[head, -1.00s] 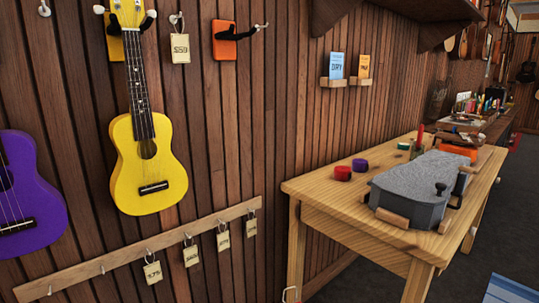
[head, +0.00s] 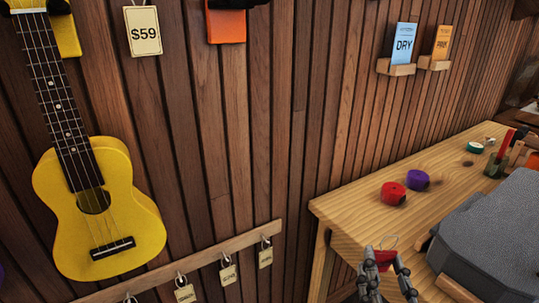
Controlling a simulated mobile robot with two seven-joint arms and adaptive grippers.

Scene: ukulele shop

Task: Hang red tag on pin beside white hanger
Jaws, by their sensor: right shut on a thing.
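My right gripper (head: 387,284) is at the bottom, in front of the table's near edge. Its dark fingers are shut on a small red tag (head: 384,257), whose thin loop sticks up above the fingertips. Part of the tag is hidden by the fingers. No white hanger shows now. An orange hanger mount (head: 226,27) and a yellow mount (head: 64,36) are cut by the top edge. A $59 tag (head: 143,31) hangs between them; its pin is barely in view. My left gripper is not in view.
A yellow ukulele (head: 99,218) hangs on the plank wall. Below runs a wooden rail (head: 208,248) with hooks and several small tags. The wooden table (head: 352,207) holds a red roll (head: 393,194), a purple roll (head: 417,180) and a grey case (head: 495,235). Two card holders are above.

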